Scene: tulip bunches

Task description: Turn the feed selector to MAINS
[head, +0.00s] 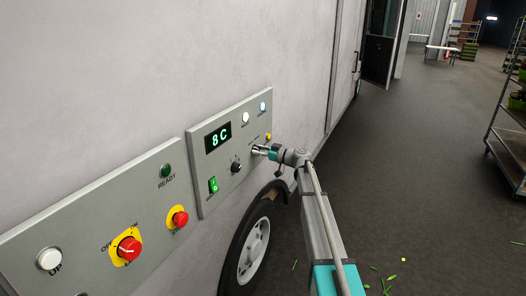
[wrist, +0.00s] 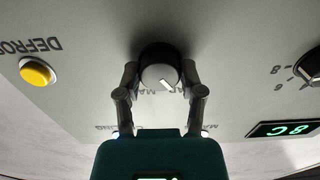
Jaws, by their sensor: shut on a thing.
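The feed selector, a round dark knob (wrist: 160,66) with a white pointer line, sits on the grey panel (wrist: 235,75) in the wrist view. Its pointer faces down and slightly right in that picture. Lettering beside it is partly covered, so I cannot read which position it marks. My gripper (wrist: 160,84) has a finger on each side of the knob and is shut on it. In the head view, my gripper (head: 259,150) reaches the right part of the panel (head: 204,150) and hides most of the selector.
The panel also carries a yellow button (head: 268,136), a black dial (head: 236,167), a green switch (head: 213,185) and a display (head: 217,137) reading 8C. A second panel (head: 95,225) with red knobs is at left. A wheel (head: 254,250) is below; open floor lies right.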

